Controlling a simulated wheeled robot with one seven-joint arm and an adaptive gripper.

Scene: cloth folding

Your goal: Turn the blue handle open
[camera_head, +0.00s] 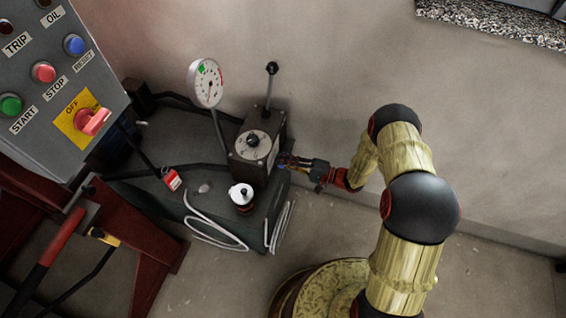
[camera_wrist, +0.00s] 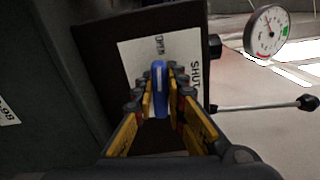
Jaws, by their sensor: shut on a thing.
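The blue handle (camera_wrist: 159,85) shows in the wrist view in front of a pale label plate (camera_wrist: 131,62) on a dark block. The plate reads "SHUT" on its right side and has another, hard-to-read word at the top. The handle stands upright in that view, pointing toward the top word. My gripper (camera_wrist: 161,90) is shut on the handle, with a yellow and dark finger on each side of it. In the head view my gripper (camera_head: 287,162) reaches the right side of the dark valve block (camera_head: 246,157). The handle is mostly hidden there by the fingers.
A gauge (camera_head: 206,84) and a black-knobbed lever (camera_head: 270,85) rise by the block. A white-topped cap (camera_head: 241,195), white loops (camera_head: 213,233) and a red padlock (camera_head: 172,180) lie nearby. A control panel (camera_head: 50,70) stands at left. Floor to the right is clear.

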